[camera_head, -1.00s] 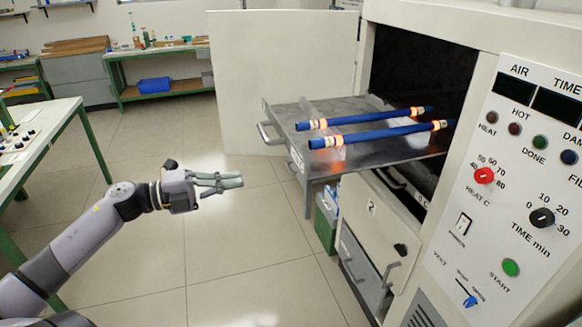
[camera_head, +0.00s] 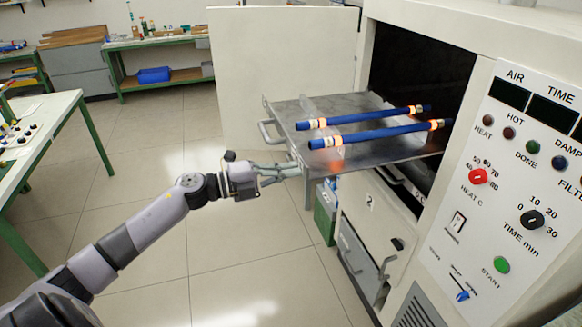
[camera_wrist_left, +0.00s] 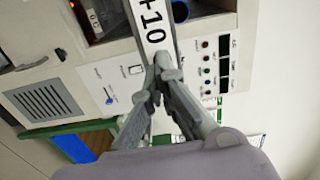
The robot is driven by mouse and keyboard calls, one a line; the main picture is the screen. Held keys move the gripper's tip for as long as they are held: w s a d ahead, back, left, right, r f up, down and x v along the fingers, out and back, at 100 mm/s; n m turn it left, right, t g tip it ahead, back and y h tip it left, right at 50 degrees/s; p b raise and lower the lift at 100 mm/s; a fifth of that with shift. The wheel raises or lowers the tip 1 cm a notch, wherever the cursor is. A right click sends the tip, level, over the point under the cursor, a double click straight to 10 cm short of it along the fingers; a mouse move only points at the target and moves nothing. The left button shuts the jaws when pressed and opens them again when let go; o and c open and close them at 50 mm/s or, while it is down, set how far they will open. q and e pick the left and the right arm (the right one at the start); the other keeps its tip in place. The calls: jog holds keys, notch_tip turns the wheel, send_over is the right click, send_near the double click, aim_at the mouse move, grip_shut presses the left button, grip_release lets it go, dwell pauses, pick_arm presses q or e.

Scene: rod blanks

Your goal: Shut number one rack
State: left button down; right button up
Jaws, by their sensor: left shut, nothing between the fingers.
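The upper rack (camera_head: 385,158), a grey metal tray, is slid out of the oven's dark opening. Two blue rods with pale and orange bands lie across it: the far rod (camera_head: 365,117) and the near rod (camera_head: 380,134). A handle (camera_head: 268,133) shows at its front left corner. My left gripper (camera_head: 296,170) is shut and empty, its fingertips close to the rack's front edge. I cannot tell whether they touch. In the left wrist view the shut fingertips (camera_wrist_left: 163,65) overlap a white strip marked "+10" (camera_wrist_left: 152,25). My right gripper is not in view.
The oven door (camera_head: 285,60) stands open behind the rack. A panel marked 2 (camera_head: 371,200) is below it, with a green box (camera_head: 325,215) beside. The control panel (camera_head: 525,190) is at right. A green-legged table (camera_head: 50,125) is at left; the floor between is clear.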

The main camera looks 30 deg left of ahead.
pick_arm(q)
jog(key=shift+w+d, duration=0.15)
jog(key=shift+w, duration=0.05)
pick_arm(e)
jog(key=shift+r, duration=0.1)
